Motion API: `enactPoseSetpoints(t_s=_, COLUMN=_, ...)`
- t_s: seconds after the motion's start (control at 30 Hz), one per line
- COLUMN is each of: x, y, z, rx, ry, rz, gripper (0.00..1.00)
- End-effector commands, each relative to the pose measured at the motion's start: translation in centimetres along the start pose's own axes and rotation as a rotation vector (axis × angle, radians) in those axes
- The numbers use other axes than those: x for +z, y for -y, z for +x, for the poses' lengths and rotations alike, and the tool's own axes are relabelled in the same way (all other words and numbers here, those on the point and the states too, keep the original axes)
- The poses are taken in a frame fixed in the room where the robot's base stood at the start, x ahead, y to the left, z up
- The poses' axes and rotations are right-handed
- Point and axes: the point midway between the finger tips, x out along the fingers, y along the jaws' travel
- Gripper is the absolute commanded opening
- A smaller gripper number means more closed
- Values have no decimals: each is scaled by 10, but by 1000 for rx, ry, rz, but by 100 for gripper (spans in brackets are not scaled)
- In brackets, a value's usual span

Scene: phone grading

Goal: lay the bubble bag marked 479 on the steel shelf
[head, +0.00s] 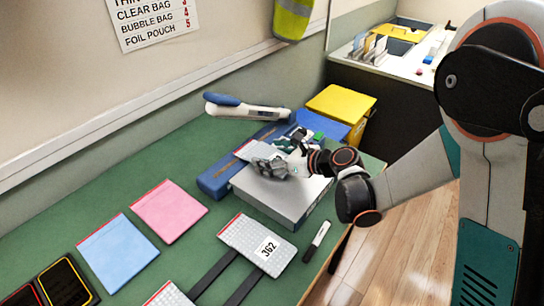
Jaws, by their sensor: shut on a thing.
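My gripper (287,150) is over the steel shelf (285,206), a low grey box-like stand on the green table. It is shut on a pale grey bubble bag (268,152), which is mostly hidden by the gripper and by its small size; no number can be read on it. The bag is at or just above the shelf's top; I cannot tell whether it touches. Another bubble bag (242,232), with a red edge and a label 362, lies in front of the shelf, across dark strips.
A pink bag (169,211) and a blue bag (118,254) lie flat to the left.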

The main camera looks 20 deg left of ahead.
Motion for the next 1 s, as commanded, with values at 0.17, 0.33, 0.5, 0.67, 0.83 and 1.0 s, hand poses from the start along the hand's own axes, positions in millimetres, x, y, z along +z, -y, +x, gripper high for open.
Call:
enactPoseSetpoints(t_s=0.17, x=-3, y=-1, z=0, rx=3, ry=-7, rz=-3, gripper=47)
enactPoseSetpoints(t_s=0.33, x=-4, y=-2, z=0, rx=3, ry=-9, rz=-4, gripper=47)
enactPoseSetpoints(t_s=0.5, x=-5, y=-2, z=0, rx=4, ry=-10, rz=-4, gripper=47)
enactPoseSetpoints(t_s=0.67, x=-5, y=-2, z=0, rx=4, ry=-10, rz=-4, gripper=100)
enactPoseSetpoints(t_s=0.83, x=-5, y=0, z=-1, rx=1, ry=-10, rz=-3, gripper=100)
enactPoseSetpoints(t_s=1.0, x=-4, y=0, z=-1, rx=1, ry=-9, rz=-3, gripper=100)
